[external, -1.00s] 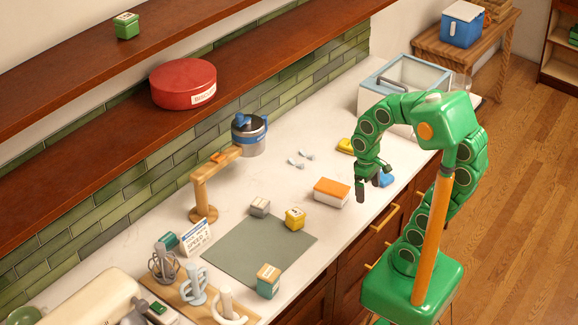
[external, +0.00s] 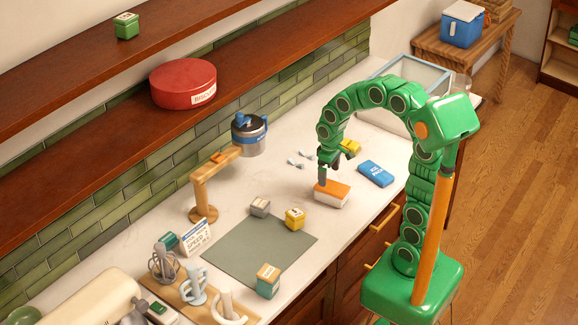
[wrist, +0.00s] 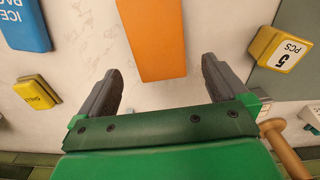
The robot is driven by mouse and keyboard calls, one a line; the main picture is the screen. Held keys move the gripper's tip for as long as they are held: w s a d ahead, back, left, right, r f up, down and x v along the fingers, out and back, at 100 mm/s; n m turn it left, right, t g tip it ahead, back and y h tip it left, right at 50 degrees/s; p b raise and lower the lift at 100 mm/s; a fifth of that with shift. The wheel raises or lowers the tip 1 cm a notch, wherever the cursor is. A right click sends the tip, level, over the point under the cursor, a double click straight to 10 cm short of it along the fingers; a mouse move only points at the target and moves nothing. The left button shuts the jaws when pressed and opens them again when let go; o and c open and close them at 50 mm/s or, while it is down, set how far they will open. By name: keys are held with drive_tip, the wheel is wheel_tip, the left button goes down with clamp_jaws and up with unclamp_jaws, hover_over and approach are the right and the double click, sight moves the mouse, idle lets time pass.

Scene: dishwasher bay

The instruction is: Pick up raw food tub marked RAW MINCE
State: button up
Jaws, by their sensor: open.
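A white tub with an orange lid (external: 333,194) sits on the counter, right of the grey-green mat. No RAW MINCE lettering is readable on it. Its orange lid also shows at the top middle of the wrist view (wrist: 152,35). My gripper (external: 331,172) is above the tub, pointing down. In the wrist view my gripper (wrist: 160,66) is open and empty, its fingers spread wider than the lid. The near end of the lid lies between the fingertips in that picture. I cannot tell whether a finger touches the tub.
A blue ice pack (external: 376,173) lies right of the tub, and a yellow item (external: 350,147) behind it. A yellow block marked 5 PCS (external: 295,218) stands at the edge of the mat (external: 255,252). A wooden stand (external: 205,190) is to the left. Small grey pieces lie behind the tub.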

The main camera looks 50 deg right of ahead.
sight(331, 186)
drive_tip(key=shift+f, duration=0.8)
drive_tip(key=shift+s+d+f, duration=0.1)
drive_tip(key=shift+s+f, duration=0.15)
drive_tip(key=shift+f, duration=1.25)
drive_tip(key=shift+s+d+f, duration=0.1)
drive_tip(key=shift+s+f, duration=0.1)
drive_tip(key=shift+f, duration=1.25)
drive_tip(key=c, duration=1.2)
drive_tip(key=shift+r, duration=0.15)
